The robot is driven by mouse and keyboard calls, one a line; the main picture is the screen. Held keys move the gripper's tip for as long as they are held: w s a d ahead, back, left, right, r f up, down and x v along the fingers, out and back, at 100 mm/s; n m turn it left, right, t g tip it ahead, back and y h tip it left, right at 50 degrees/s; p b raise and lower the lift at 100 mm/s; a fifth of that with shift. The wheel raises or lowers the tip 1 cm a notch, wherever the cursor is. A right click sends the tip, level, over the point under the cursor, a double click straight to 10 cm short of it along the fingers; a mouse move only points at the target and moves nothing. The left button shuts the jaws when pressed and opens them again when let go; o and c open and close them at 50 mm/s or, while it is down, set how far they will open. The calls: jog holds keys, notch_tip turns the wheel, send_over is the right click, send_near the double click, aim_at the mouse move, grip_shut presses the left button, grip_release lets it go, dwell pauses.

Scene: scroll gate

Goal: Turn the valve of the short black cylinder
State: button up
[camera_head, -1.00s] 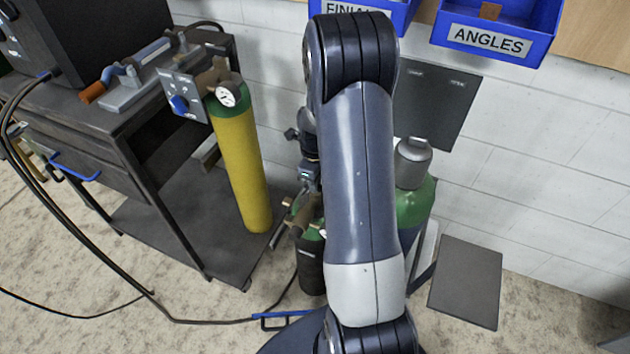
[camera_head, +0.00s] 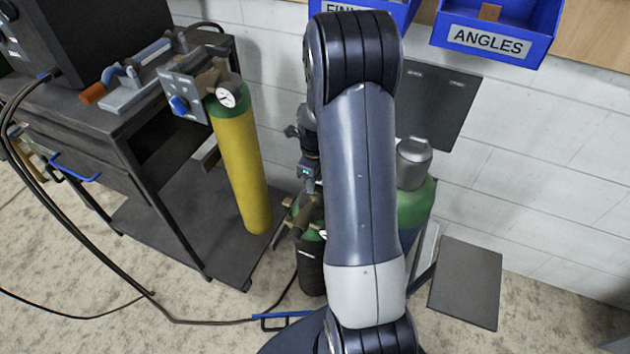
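The short black cylinder (camera_head: 311,268) stands on the floor in the middle of the head view, with a green shoulder and brass-coloured fittings at its top. Its right side is hidden behind my arm. My gripper (camera_head: 306,192) points down at the fittings on top of this cylinder. Its fingers are small and dark against the fittings, and the valve itself is largely covered. I cannot tell whether the fingers touch the valve or how far apart they are.
A tall yellow cylinder (camera_head: 243,170) with a gauge stands at left on the dark cart (camera_head: 150,235). A larger green cylinder (camera_head: 415,207) with a grey cap is partly behind my arm. A blue handle (camera_head: 283,319) and cables lie in front. Blue bins (camera_head: 497,28) hang above.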

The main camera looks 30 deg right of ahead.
notch_tip(320, 180, up, 10)
jog(key=shift+f+p, duration=0.15)
jog(key=shift+p, duration=0.3)
jog(key=shift+f, duration=0.1)
notch_tip(320, 180, down, 11)
jog(key=shift+r+b, duration=0.1)
jog(key=shift+b, duration=0.5)
jog(key=shift+r, duration=0.1)
jog(key=shift+r, duration=0.1)
